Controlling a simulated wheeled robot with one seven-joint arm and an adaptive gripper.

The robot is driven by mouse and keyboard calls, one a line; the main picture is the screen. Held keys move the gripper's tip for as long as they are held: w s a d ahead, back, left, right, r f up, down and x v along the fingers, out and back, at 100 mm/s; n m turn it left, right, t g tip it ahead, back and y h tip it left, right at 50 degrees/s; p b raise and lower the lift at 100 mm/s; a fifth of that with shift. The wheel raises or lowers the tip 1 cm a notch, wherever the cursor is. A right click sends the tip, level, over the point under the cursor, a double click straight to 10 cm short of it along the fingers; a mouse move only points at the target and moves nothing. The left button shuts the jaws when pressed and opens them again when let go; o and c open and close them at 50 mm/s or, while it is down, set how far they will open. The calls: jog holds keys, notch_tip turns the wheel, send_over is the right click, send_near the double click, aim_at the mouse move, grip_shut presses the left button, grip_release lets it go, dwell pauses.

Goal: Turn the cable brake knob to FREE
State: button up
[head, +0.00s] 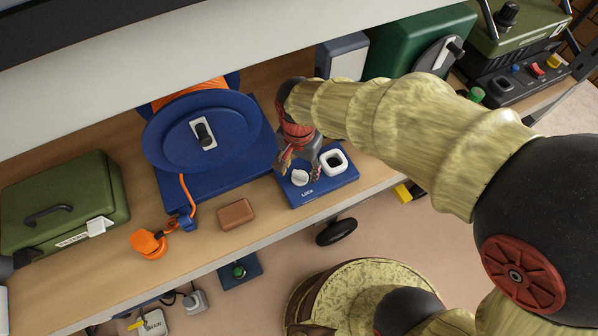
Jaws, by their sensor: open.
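A blue cable reel (168,148) with orange cable stands on the wooden shelf. On its face is a black knob (204,133) on a white plate, its grip tilted slightly from upright. I see no readable FREE mark there and cannot tell whether this is the brake knob. My gripper (300,170) is open, pointing down, to the right of the reel. It is over a small blue box (325,192) with a round white part (300,177), a white square ring and small lettering that I cannot read surely. I cannot tell whether the fingers touch the white part.
A brown block (236,214) and an orange plug (148,244) lie on the shelf, left of the blue box. A green case (65,203) stands at the left. Green equipment (415,40) stands at the back right. An overhead white panel (200,40) borders the shelf.

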jog(key=shift+f, duration=0.85)
jog(key=c, duration=0.3)
jog(key=c, duration=0.7)
jog(key=shift+c, duration=0.8)
